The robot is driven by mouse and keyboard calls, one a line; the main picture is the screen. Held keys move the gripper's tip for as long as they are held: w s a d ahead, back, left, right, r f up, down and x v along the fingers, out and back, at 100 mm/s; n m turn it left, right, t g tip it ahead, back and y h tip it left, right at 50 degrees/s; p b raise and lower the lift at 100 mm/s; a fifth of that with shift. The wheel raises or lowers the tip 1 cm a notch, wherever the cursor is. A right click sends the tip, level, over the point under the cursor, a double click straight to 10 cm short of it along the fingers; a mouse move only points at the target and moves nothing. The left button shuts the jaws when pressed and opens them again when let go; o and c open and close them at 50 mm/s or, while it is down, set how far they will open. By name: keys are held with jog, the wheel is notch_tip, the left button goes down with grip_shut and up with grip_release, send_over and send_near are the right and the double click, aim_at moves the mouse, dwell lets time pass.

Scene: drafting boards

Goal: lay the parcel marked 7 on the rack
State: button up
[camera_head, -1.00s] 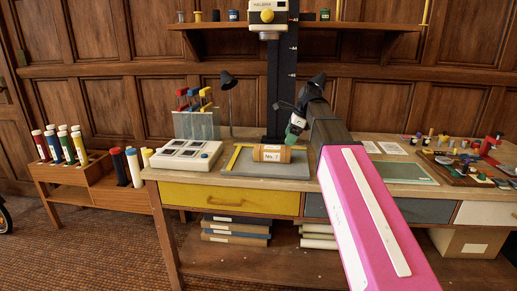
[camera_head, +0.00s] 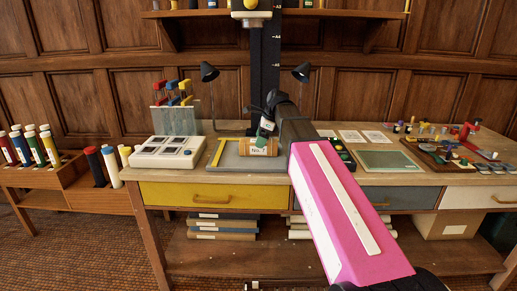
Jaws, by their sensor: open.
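The parcel (camera_head: 258,151), an orange-brown roll with a white label that seems to read No. 7, lies on a grey board (camera_head: 228,160) on the workbench. My gripper (camera_head: 264,138) is open just above the parcel, close to its top. Its dark fingers show a green patch and partly overlap the parcel's upper edge. I cannot tell whether they touch it. A wooden rack (camera_head: 88,199) at the left holds several upright coloured tubes; I cannot tell whether it is the one named.
A white control box (camera_head: 167,151) stands left of the board, with coloured clamps behind. A dark upright column (camera_head: 263,90) and two lamps rise behind the parcel. A green mat (camera_head: 390,161) and small clutter lie to the right. Rolls lie on the shelf below the bench.

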jog(key=shift+x, duration=1.95)
jog(key=shift+w, duration=0.15)
jog(key=c, duration=1.4)
